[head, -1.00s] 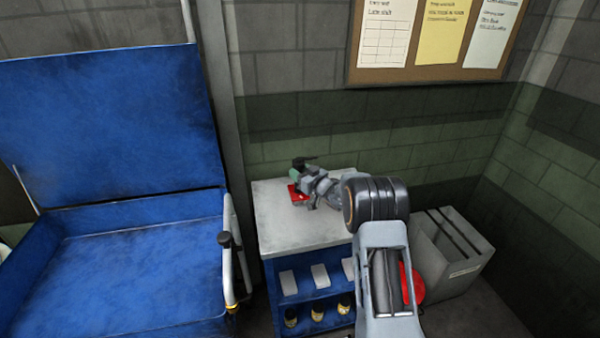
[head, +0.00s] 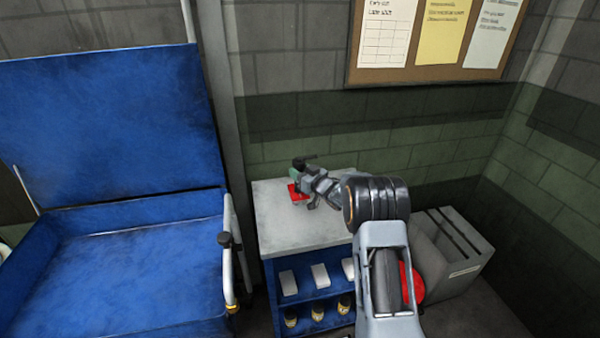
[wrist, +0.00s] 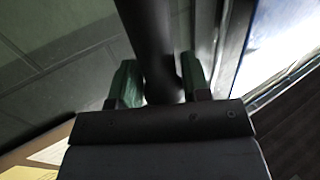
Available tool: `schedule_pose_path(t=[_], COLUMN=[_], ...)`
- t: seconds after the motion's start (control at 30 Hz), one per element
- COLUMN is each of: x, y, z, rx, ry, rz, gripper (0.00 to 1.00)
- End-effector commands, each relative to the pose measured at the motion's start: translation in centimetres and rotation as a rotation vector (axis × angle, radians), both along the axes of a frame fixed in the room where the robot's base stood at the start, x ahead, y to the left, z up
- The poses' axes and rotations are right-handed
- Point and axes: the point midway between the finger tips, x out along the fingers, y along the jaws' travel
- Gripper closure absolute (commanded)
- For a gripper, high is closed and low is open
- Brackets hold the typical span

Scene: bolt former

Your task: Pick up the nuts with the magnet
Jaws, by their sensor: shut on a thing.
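My gripper (head: 299,174) is over the far left part of the grey bench top in the head view. In the wrist view its two green fingers (wrist: 160,84) are shut on a dark round shaft, which I take to be the magnet (wrist: 150,35). A black end of it shows above the fingers in the head view (head: 300,162). A flat red thing (head: 295,193) is right below the gripper, partly hidden by it; I cannot tell whether they touch. I cannot make out any nuts.
The bench top (head: 290,230) is clear in front of the gripper. Below it, a blue shelf (head: 316,304) holds several small bottles. A large blue open bin (head: 120,270) with a raised lid stands left. A grey crate (head: 455,260) stands on the floor at right.

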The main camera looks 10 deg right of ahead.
Motion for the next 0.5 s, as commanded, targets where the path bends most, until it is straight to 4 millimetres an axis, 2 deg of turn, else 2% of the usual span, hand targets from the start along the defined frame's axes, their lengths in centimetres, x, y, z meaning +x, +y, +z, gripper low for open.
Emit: schedule_pose_path(t=[0.5], x=[0.0], y=[0.0], z=[3.3], rx=[0.001], ry=[-0.005], rz=[0.0], gripper=[1.0])
